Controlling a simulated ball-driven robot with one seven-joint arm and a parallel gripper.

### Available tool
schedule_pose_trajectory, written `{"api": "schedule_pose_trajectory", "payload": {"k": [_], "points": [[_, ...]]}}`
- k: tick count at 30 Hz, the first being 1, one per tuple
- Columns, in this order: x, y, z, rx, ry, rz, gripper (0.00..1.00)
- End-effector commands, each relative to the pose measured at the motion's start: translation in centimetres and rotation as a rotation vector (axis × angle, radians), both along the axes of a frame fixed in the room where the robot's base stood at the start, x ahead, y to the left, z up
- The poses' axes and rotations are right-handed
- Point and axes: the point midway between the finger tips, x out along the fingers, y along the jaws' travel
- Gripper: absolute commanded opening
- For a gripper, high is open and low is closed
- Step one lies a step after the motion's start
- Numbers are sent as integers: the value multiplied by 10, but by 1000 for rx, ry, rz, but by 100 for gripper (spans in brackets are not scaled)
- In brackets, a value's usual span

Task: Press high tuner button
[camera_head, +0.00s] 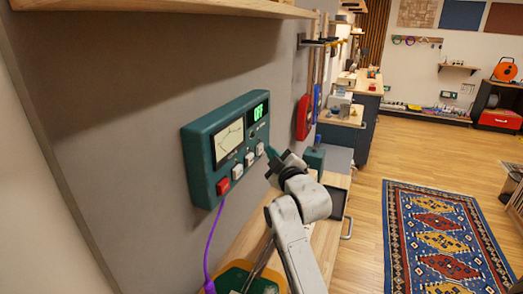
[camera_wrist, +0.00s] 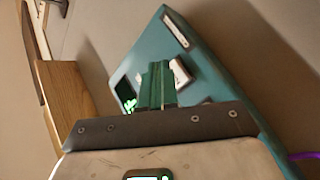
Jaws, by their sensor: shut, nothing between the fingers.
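The tuner is a teal box (camera_head: 194,160) on the wall, left of centre in the head view. It has a chart screen (camera_head: 229,139), a dark display (camera_head: 259,110) reading OFF in green, a red button (camera_head: 223,186) and several white buttons (camera_head: 249,159) in a slanting row. My gripper (camera_head: 269,152) is by the right end of this row, with its fingers shut and empty. In the wrist view the green fingers (camera_wrist: 157,76) lie over the teal face (camera_wrist: 235,95), just left of a white button (camera_wrist: 181,72). I cannot tell whether they touch the panel. Which button is high is unreadable.
A purple cable (camera_head: 214,240) hangs from the box. A wooden shelf (camera_head: 170,8) juts out above. A wooden bench (camera_head: 250,235) runs below, with a green and yellow item (camera_head: 245,277) on it. Red and blue tools (camera_head: 304,117) hang further along the wall. The floor at right is open around a patterned rug (camera_head: 445,235).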

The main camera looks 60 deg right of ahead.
Motion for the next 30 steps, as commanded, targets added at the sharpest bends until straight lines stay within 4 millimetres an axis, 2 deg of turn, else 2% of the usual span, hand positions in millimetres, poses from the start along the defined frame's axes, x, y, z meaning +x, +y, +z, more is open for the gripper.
{"api": "schedule_pose_trajectory", "payload": {"k": [30], "points": [[10,1,0,1,-1,0,0]]}}
